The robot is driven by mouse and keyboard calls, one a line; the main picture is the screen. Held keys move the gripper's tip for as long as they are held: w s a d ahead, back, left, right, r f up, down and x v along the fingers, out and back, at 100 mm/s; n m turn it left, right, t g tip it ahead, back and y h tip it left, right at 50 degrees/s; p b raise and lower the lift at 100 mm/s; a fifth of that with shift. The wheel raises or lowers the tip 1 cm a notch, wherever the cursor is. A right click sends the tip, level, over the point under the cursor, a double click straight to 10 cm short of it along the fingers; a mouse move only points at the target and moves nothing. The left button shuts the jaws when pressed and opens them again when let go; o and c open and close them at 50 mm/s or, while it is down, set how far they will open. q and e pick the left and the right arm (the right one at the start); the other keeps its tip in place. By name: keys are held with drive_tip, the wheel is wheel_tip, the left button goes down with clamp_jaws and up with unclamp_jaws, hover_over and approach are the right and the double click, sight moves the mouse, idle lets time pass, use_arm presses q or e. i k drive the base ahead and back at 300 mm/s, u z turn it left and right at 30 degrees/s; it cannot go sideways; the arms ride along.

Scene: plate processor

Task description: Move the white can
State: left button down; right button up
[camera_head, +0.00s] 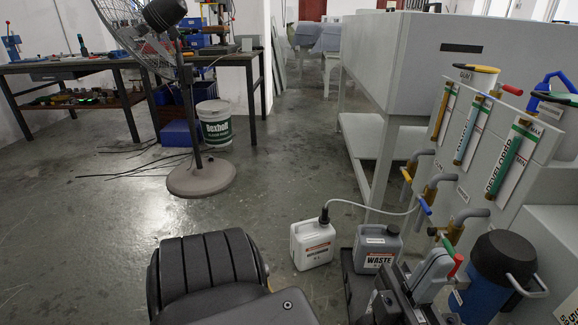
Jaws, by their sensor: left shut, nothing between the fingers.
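The white can (312,245) stands upright on the floor at lower centre. It has a dark cap with a pale tube running from it up to the right, and a printed label. My left gripper (437,268) is at the lower right, to the right of the white can and apart from it. Its fingers look shut with nothing between them. My right gripper is not in view.
A grey can marked WASTE (377,247) stands close to the right of the white can. Taps on the processor panel (520,150) and a blue drum (497,270) crowd the right. A fan (202,177) stands at left; the floor between is clear.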

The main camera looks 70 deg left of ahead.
sight(312, 244)
drive_tip(key=u, duration=0.45)
drive_tip(key=k, duration=0.6)
drive_tip(key=u, duration=1.2)
drive_tip(key=i, duration=1.65)
drive_tip(key=u, duration=0.1)
